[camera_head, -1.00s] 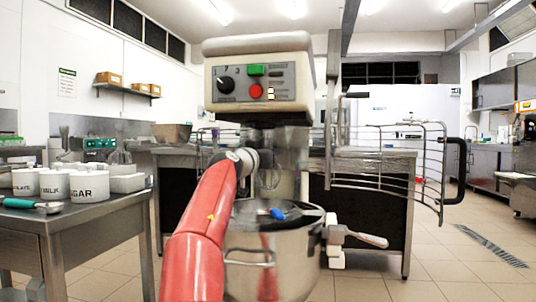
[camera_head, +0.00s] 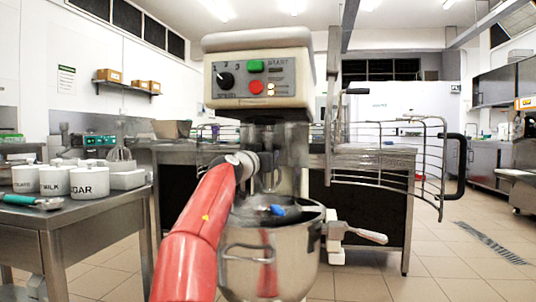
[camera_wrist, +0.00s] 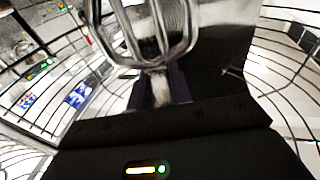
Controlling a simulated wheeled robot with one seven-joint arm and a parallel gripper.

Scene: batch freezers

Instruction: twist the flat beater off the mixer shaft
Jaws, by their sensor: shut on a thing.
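The mixer (camera_head: 262,82) stands in the middle of the head view, with its shaft area (camera_head: 283,143) under the head and the steel bowl (camera_head: 295,260) below. The flat beater (camera_wrist: 150,38) is a silver frame with inner bars at the top of the wrist view. My gripper (camera_wrist: 160,92) is shut on the narrow metal end of the beater. In the head view my red arm reaches in from the left between mixer head and bowl, and hides much of the beater. Whether the beater is still joined to the shaft cannot be told.
The wire guard (camera_head: 390,165) is swung out to the right. A bowl lever (camera_head: 367,236) sticks out right. A blue-tipped thing (camera_head: 278,210) shows at the bowl's mouth. A steel table (camera_head: 75,225) with white canisters (camera_head: 88,182) is at left.

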